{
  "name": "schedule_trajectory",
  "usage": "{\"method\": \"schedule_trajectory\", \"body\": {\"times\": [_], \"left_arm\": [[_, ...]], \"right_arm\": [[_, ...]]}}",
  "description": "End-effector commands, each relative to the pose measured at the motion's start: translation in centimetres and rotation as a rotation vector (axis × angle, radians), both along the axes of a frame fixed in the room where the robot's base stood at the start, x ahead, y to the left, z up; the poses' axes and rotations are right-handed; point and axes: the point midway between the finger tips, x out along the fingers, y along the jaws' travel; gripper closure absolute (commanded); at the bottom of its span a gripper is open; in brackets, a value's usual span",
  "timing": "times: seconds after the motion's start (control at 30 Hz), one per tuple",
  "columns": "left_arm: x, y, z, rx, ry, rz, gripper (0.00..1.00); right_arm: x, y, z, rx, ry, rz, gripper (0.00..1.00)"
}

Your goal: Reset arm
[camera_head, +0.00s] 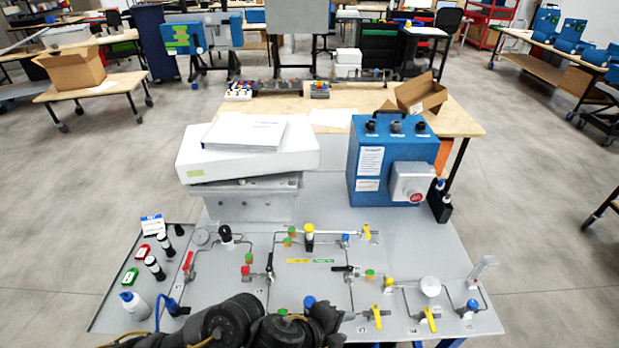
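My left arm comes in low at the bottom of the head view, dark and bulky, over the front of the grey panel (385,245). My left gripper (326,318) is at its right end, near a blue knob (309,302) at the panel's front middle. The fingertips are too dark and small to tell whether they are open or shut, and I see nothing clearly held. My arm hides part of the front piping. My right gripper is not in view.
The panel bears pipes, yellow-handled valves (431,319) and a white bottle (134,305). Behind stand a white box (248,160) and a blue analyser box (392,160). A wooden table (452,115) with an open carton (420,95) is beyond.

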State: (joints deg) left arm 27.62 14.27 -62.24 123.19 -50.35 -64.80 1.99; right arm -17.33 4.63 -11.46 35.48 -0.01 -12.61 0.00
Motion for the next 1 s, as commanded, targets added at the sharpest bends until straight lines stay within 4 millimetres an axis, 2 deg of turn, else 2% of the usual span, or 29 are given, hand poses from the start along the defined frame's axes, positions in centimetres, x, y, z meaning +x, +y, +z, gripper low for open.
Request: {"method": "schedule_trajectory", "body": {"times": [0.07, 0.13, 0.17, 0.27, 0.4, 0.5, 0.6, 0.87, 0.9, 1.0], "left_arm": [[0.1, 0.8, 1.0, -0.131, 0.113, 0.208, 0.64], [0.9, 2.9, 1.4, -0.22, 0.21, 0.41, 0.64], [1.1, 4.1, 1.2, -0.253, 0.253, 0.5, 0.64], [1.1, 9.3, -0.2, -0.33, 0.4, 0.807, 0.64], [-1.1, 17.0, -3.2, -0.369, 0.566, 1.182, 0.64], [-3.3, 21.3, -4.8, -0.369, 0.644, 1.374, 0.64], [-5.6, 24.7, -6.0, -0.361, 0.698, 1.527, 0.64], [-12.0, 31.5, -7.8, -0.321, 0.796, 1.839, 0.64], [-11.4, 31.3, -9.7, -0.317, 0.799, 1.837, 0.64], [-10.6, 31.1, -13.5, -0.305, 0.805, 1.834, 0.64]], "right_arm": [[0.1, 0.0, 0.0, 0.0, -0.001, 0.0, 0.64], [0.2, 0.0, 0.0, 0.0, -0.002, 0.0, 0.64], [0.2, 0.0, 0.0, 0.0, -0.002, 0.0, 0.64], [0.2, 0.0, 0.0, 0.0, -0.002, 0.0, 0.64], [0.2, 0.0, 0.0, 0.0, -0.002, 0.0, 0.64], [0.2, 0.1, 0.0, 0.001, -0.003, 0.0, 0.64], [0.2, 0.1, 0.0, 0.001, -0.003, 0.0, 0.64], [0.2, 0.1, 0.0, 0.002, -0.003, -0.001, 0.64], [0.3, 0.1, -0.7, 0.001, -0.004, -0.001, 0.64], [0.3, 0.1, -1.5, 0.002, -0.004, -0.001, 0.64]]}}
